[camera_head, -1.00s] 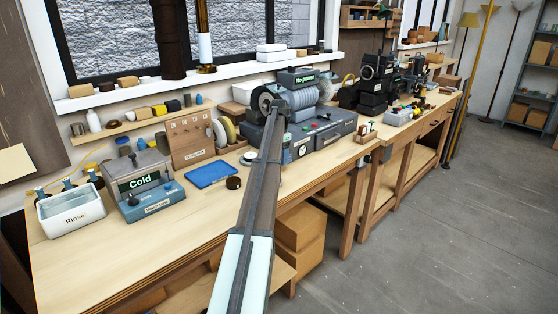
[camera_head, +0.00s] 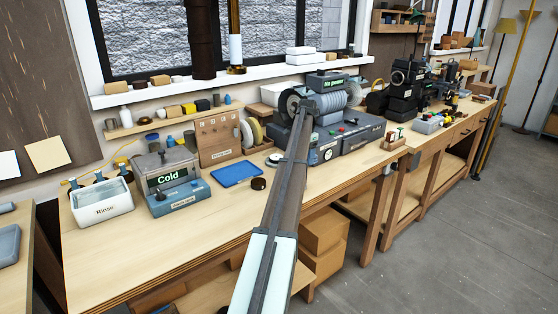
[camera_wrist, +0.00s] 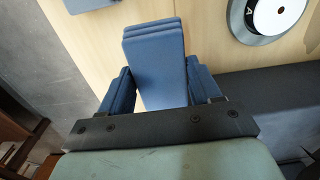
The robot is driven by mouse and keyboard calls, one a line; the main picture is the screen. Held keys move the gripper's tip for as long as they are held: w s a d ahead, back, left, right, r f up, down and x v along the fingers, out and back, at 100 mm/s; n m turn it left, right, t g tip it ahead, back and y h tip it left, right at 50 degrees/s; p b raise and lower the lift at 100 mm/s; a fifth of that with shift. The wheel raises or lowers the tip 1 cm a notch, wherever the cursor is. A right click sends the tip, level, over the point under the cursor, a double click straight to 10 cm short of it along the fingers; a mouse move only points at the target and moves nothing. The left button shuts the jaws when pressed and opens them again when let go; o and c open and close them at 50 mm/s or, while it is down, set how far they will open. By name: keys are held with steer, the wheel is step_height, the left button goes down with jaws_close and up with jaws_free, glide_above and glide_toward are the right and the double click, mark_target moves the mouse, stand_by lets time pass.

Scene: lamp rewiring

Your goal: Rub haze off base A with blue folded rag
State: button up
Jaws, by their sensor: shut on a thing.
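The blue folded rag (camera_wrist: 155,62) shows in the wrist view as a thick layered pad between the two blue fingers of my gripper (camera_wrist: 162,88). The gripper is shut on it. A round white disc marked A (camera_wrist: 277,14), which looks like base A, lies on the bench in a grey ring at the upper right, apart from the rag. Any haze on it is too small to tell. In the head view, my gripper (camera_head: 303,108) is at the far end of my arm in front of the grey machine; the rag cannot be made out there.
A grey machine (camera_head: 350,137) with a wheel and a "No power" display stands beside my gripper. A blue tray (camera_head: 237,174) and small dark roll (camera_head: 258,184) lie to the left. Further left are the "Cold" unit (camera_head: 175,180) and white Rinse tub (camera_head: 103,206). The front left bench top is clear.

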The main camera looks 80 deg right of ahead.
steer(key=w+d+r+n, duration=0.1)
steer(key=w+d+r, duration=0.15)
steer(key=w, duration=0.55)
step_height(320, 180, up, 3)
glide_above(276, 156)
steer(key=shift+m, duration=0.5)
steer(key=shift+s+a+f, duration=0.1)
steer(key=shift+a+f, duration=0.05)
steer(key=shift+f, duration=0.95)
steer(key=shift+a+f, duration=0.1)
steer(key=shift+f, duration=0.95)
